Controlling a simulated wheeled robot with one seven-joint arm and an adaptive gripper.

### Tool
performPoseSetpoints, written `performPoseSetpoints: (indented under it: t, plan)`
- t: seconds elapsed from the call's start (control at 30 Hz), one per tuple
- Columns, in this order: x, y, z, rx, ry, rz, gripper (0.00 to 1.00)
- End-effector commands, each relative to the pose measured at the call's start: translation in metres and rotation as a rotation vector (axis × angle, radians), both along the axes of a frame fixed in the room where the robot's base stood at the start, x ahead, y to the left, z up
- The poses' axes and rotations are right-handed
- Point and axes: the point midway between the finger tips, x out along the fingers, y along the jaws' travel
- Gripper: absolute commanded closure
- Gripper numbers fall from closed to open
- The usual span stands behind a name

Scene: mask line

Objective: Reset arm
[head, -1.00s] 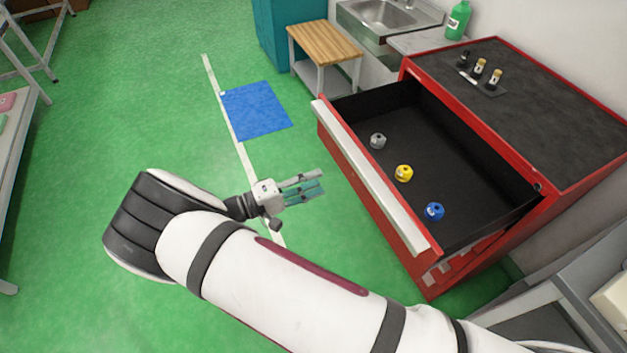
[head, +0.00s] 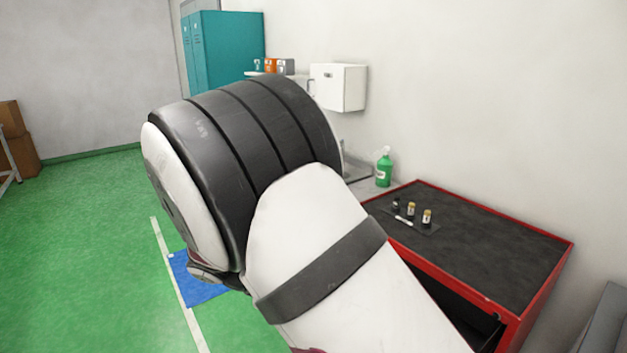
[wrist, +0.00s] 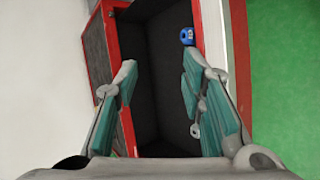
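My gripper (wrist: 156,75) shows in the wrist view with its two teal-padded fingers wide apart and nothing between the tips. A small blue round piece (wrist: 187,36) lies in the drawer near the tip of the right finger. The grey and yellow pieces cannot be made out now.
The red cabinet's dark top (head: 480,240) holds several small bottles (head: 412,210). A green spray bottle (head: 384,168) stands behind it. A blue floor mat (head: 200,288) lies left, partly behind my arm. Teal lockers (head: 225,50) stand at the back.

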Motion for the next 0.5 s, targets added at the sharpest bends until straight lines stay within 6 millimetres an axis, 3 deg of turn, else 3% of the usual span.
performPoseSetpoints:
  t: [0.1,0.5]
  plan:
    - [-0.007,-0.026,0.031,0.13,0.029,-0.062,0.63]
    - [-0.053,-0.098,0.117,0.538,0.022,-0.159,0.63]
